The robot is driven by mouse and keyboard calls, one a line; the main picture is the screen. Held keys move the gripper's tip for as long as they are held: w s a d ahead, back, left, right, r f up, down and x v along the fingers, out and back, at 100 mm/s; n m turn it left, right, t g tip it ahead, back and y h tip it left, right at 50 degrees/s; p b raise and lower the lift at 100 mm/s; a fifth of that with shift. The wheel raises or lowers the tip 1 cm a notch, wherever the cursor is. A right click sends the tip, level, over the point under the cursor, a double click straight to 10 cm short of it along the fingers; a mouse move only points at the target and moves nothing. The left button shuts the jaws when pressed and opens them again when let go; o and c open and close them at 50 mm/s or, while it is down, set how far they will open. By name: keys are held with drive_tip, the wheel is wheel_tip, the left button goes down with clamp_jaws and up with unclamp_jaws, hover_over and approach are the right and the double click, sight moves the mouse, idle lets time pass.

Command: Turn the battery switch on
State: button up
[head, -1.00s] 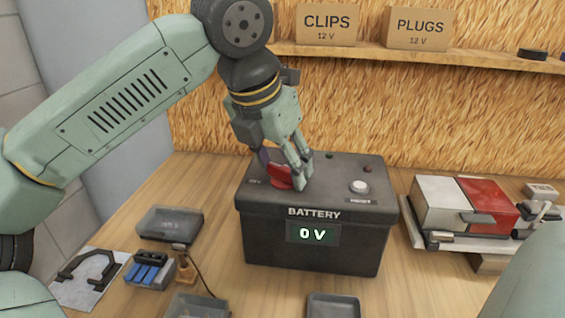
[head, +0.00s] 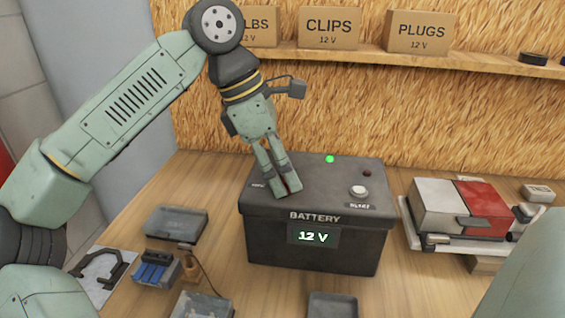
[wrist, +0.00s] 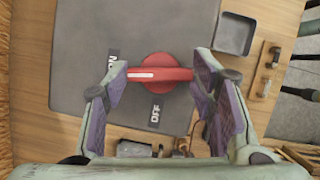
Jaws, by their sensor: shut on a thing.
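The black battery box (head: 260,225) stands on the wooden bench, and its display (head: 314,237) reads 12 V. A green light (head: 330,159) glows on its lid. The red battery switch (wrist: 165,72) shows in the wrist view, its white mark pointing left towards a partly covered label (wrist: 113,62); the OFF label (wrist: 154,114) is below it. My gripper (head: 281,192) is over the left of the lid, and its fingers (wrist: 165,84) are shut on the red handle, one at each end. In the head view the fingers hide most of the switch.
A white button (head: 358,191) and a dark red light (head: 367,173) are on the lid's right side. Grey trays (head: 175,223) and a blue fuse block (head: 153,269) lie left of the battery. A white and red unit (head: 462,208) stands right. Boxes sit on the shelf behind.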

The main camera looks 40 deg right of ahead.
drive_tip(key=shift+m+g+y, duration=0.3)
drive_tip(key=shift+m, duration=0.8)
drive_tip(key=o, duration=1.1)
drive_tip(key=shift+o, duration=0.2)
drive_tip(key=v, duration=1.2)
drive_tip(key=shift+d, duration=0.15)
